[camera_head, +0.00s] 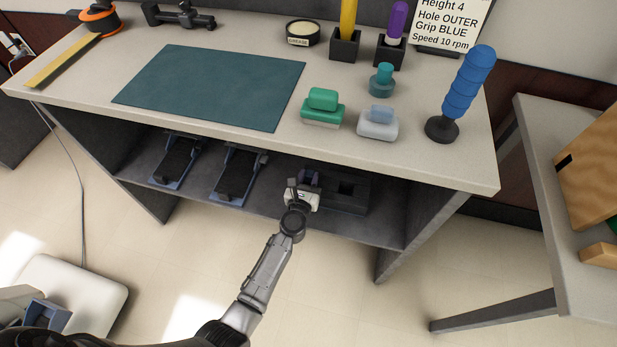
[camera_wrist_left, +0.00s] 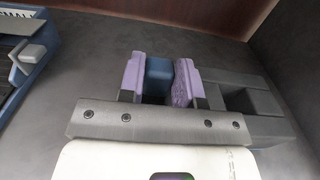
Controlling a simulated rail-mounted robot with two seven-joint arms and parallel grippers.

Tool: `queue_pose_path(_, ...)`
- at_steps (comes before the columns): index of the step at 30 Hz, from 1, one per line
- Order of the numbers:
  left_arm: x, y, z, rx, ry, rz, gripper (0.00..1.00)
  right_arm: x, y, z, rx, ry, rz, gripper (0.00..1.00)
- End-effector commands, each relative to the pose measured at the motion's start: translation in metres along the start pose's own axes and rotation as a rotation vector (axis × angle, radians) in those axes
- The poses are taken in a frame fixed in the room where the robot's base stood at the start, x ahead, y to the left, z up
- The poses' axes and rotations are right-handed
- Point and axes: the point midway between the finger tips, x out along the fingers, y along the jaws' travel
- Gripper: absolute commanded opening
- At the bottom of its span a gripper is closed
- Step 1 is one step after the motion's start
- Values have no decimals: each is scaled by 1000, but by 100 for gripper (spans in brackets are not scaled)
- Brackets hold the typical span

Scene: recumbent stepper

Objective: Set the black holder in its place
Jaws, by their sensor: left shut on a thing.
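A black holder (camera_head: 348,195) with square openings sits on the lower shelf, under the right half of the table. It also shows in the left wrist view (camera_wrist_left: 255,102), to the right of my fingers. My left gripper (camera_head: 301,182) reaches in from the front at the holder's left end. In the left wrist view its purple finger pads (camera_wrist_left: 159,82) are shut on a dark blue block (camera_wrist_left: 158,76). I cannot tell whether this block is part of the holder or a separate piece in it. My right gripper is not in view.
Two blue-edged black pedals (camera_head: 177,160) (camera_head: 237,175) lie on the shelf (camera_head: 275,200) left of the gripper. The tabletop overhangs it. On top are a teal mat (camera_head: 215,85), green and pale blocks, two black cups with grips, and a blue ribbed grip (camera_head: 469,82). The shelf's right end looks clear.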

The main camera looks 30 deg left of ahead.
Motion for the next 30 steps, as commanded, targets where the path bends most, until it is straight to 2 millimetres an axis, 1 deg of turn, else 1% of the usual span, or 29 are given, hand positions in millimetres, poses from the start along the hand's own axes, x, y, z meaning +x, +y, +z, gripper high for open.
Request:
queue_pose_path(1, 0, 0, -4, -1, -1, 0, 0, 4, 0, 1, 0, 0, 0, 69)
queue_pose_path(7, 0, 0, -1, -1, -1, 0, 0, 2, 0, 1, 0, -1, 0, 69)
queue_pose_path(8, 0, 0, -1, -1, -1, 0, 33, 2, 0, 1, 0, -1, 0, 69)
queue_pose_path(16, 0, 0, -1, -1, 0, 0, 59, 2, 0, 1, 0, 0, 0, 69)
queue_pose_path(17, 0, 0, -1, -1, 0, 0, 61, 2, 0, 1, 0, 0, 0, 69)
queue_pose_path(25, -1, 0, -2, 0, 1, 0, 61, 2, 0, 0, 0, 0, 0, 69)
queue_pose_path(30, -8, 0, -2, 0, 1, 0, 61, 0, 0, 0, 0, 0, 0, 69)
